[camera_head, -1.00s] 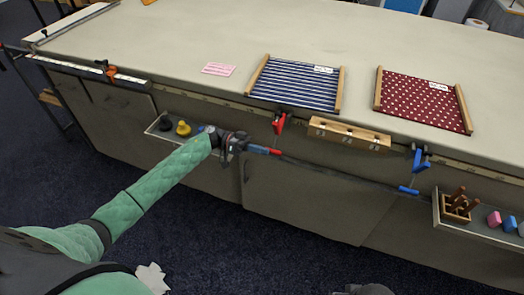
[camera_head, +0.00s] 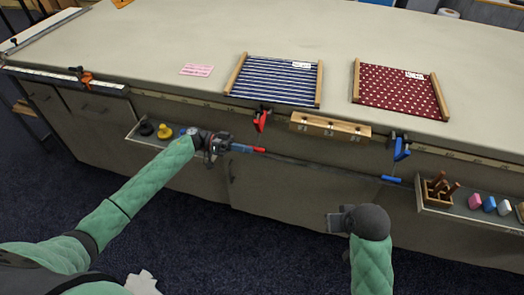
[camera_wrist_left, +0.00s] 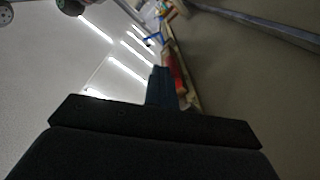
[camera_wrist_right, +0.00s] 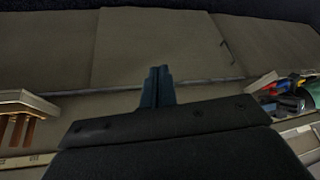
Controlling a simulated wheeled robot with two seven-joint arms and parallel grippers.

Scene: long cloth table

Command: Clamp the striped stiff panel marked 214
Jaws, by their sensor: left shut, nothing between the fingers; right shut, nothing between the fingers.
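The blue-and-white striped panel (camera_head: 275,80) lies flat on the table, with wooden bars along two sides. Its small white label (camera_head: 301,65) is too small to read. A red clamp (camera_head: 262,118) sits at the table's front edge below the panel, its red handle (camera_head: 259,150) hanging lower. My left gripper (camera_head: 240,148) is shut and empty, its tips close beside that handle; I cannot tell if they touch. The handle also shows beside the fingers in the left wrist view (camera_wrist_left: 172,72). My right gripper (camera_head: 335,222) is low before the cabinet, its fingers shut and empty in its wrist view (camera_wrist_right: 158,86).
A red dotted panel (camera_head: 400,92) lies to the right. A blue clamp (camera_head: 400,148) hangs at the edge, beside a wooden block (camera_head: 330,127). Side trays hold knobs (camera_head: 164,131) and a peg box (camera_head: 438,188) with coloured blocks. A pink card (camera_head: 196,70) lies left.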

